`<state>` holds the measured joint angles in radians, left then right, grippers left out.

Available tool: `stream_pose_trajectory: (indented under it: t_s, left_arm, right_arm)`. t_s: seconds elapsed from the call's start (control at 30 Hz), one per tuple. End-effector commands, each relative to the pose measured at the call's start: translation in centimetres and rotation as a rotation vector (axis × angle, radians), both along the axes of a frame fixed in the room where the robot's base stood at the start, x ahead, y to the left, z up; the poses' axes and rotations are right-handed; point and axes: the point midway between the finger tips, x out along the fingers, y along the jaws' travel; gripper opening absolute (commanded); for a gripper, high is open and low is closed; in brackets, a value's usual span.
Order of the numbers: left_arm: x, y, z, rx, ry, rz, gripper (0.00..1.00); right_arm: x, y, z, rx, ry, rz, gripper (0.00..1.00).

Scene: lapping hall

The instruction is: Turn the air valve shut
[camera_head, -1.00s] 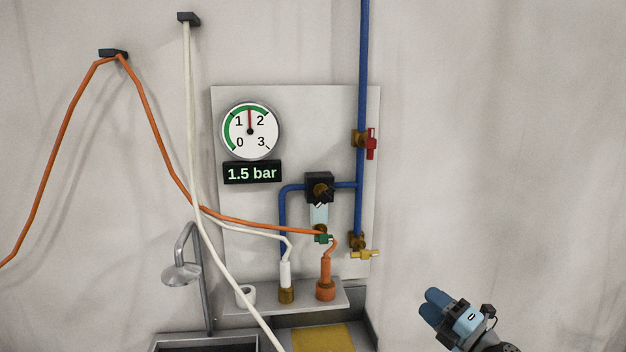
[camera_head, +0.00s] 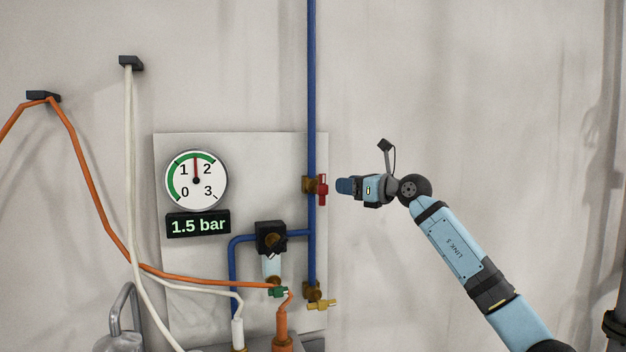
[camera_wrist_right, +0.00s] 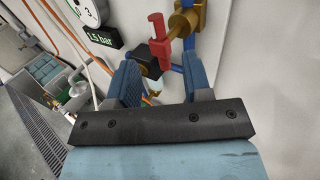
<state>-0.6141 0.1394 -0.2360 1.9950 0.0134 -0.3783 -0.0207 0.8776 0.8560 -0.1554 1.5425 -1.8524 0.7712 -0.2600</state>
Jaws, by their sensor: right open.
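The air valve with a red handle (camera_head: 322,190) sits on the blue vertical pipe (camera_head: 312,90), on a brass body (camera_head: 308,184). The handle looks upright, along the pipe. My right gripper (camera_head: 341,187) is open and empty, just right of the red handle and apart from it in the head view. In the right wrist view the red handle (camera_wrist_right: 159,40) shows beyond the gap between the two blue fingers (camera_wrist_right: 163,78). The gauge (camera_head: 196,180) points midway between 1 and 2, and the display (camera_head: 198,224) reads 1.5 bar. My left gripper is not in view.
A black regulator (camera_head: 271,238), a small green valve (camera_head: 278,291) and a yellow-handled valve (camera_head: 320,304) sit below the red one. An orange hose (camera_head: 90,190) and a white hose (camera_head: 132,160) hang at left. The wall right of the panel is clear.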

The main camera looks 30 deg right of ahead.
Motion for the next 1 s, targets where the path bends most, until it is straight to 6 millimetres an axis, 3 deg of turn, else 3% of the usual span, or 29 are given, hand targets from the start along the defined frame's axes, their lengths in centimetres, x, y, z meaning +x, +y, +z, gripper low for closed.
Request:
stream_pose_trajectory:
  t_s: [0.2,0.4,0.6,0.9,1.0]
  left_arm:
    - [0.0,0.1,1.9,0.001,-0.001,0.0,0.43]
    - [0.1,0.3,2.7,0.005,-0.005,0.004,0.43]
    - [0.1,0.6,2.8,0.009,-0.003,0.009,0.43]
    - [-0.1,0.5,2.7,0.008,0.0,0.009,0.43]
    - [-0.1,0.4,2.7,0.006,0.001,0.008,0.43]
  right_arm:
    - [4.6,1.9,0.4,0.005,0.0,0.003,0.45]
    - [7.7,2.9,0.3,0.004,0.0,0.002,0.45]
    - [9.1,3.4,0.1,0.002,0.0,0.001,0.45]
    - [9.3,3.5,0.0,0.002,0.0,0.002,0.45]
    - [9.3,3.5,0.0,0.002,0.0,0.002,0.22]
